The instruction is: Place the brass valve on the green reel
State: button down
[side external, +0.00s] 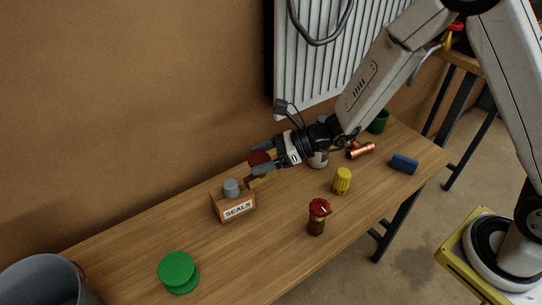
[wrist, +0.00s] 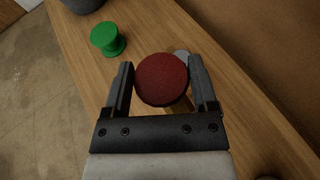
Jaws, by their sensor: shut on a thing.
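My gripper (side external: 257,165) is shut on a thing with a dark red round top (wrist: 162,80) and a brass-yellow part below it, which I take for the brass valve. It also shows between the fingers in the side view (side external: 259,158). Much of its body is hidden by the fingers and the red top. My gripper (wrist: 160,85) holds it above the bench, close to the right of the SEALS box. The green reel (side external: 177,271) stands upright and empty at the bench's lower left. It also shows at the upper left of the wrist view (wrist: 107,39).
The SEALS box (side external: 237,208) holds a grey piece. A grey bucket (side external: 45,281) stands beyond the reel. A red-topped brown piece (side external: 317,222), yellow piece (side external: 342,181), copper piece (side external: 361,151), blue block (side external: 404,164) and green cup (side external: 379,122) stand right. Bench between box and reel is clear.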

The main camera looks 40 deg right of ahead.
jog(key=s+a+r+n+g+y, duration=0.1)
jog(key=s+a+r+n+g, duration=0.1)
jog(key=s+a, duration=0.5)
jog(key=s+a+r+n+g, duration=0.2)
jog(key=s+a+r+g, duration=0.1)
jog(key=s+a, duration=0.4)
jog(key=shift+s+a+r+n+g+y, duration=0.2)
jog(key=shift+a+r+n+g+y, duration=0.15)
jog(key=shift+a+r, duration=0.35)
jog(key=shift+a+f, duration=0.2)
jog(key=w+a+f, duration=0.9)
jog(key=w, duration=0.1)
jog(key=shift+w+f, duration=0.1)
jog(key=shift+f, duration=0.1)
jog(key=shift+w+a+f, duration=0.1)
jog(key=shift+w+f, duration=0.1)
jog(key=shift+f, duration=1.55)
